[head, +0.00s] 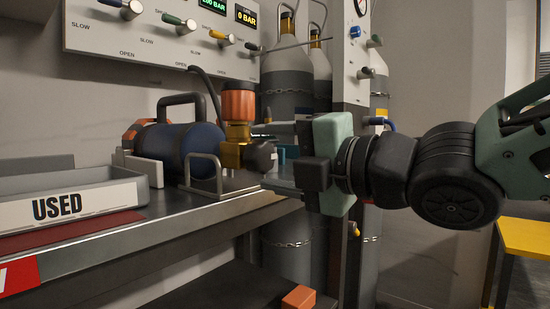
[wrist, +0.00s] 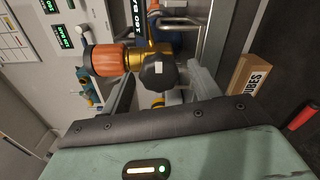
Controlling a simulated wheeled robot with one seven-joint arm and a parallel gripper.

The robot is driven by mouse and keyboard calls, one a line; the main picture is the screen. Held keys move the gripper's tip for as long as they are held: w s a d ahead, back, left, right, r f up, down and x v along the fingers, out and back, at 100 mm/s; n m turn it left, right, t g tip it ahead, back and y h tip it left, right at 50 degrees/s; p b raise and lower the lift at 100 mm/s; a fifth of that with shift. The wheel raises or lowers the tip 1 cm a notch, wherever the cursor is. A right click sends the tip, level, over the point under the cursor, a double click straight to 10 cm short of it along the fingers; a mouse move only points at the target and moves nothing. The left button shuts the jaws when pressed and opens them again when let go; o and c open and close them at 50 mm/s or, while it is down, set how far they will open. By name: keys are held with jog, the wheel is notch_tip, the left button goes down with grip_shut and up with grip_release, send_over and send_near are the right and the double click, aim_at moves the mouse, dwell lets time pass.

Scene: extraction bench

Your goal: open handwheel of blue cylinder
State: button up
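The blue cylinder (head: 185,150) lies on its side on the bench, with a black carry handle on top. At its right end is a brass valve (head: 236,148) with an orange part (head: 238,104) above it. The black handwheel (head: 262,157) faces right, towards my gripper (head: 264,158). In the wrist view the handwheel (wrist: 158,73) lies between the two fingertips of my gripper (wrist: 160,77), with a visible gap on each side. My gripper is open and holds nothing. Whether the tips reach past the handwheel's rim I cannot tell.
A metal hoop (head: 204,170) stands by the cylinder's front. A grey tray marked USED (head: 75,200) is at the left. A gauge panel (head: 165,35) with several levers hangs behind. Chained grey cylinders (head: 288,85) stand behind my gripper. A cardboard box (wrist: 249,78) shows in the wrist view.

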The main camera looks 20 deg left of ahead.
dwell(0.4)
jog(key=shift+s+d+r, duration=0.15)
jog(key=shift+d, duration=0.35)
jog(key=p+v, duration=0.5)
jog(key=v, duration=1.1)
jog(key=shift+d, duration=0.2)
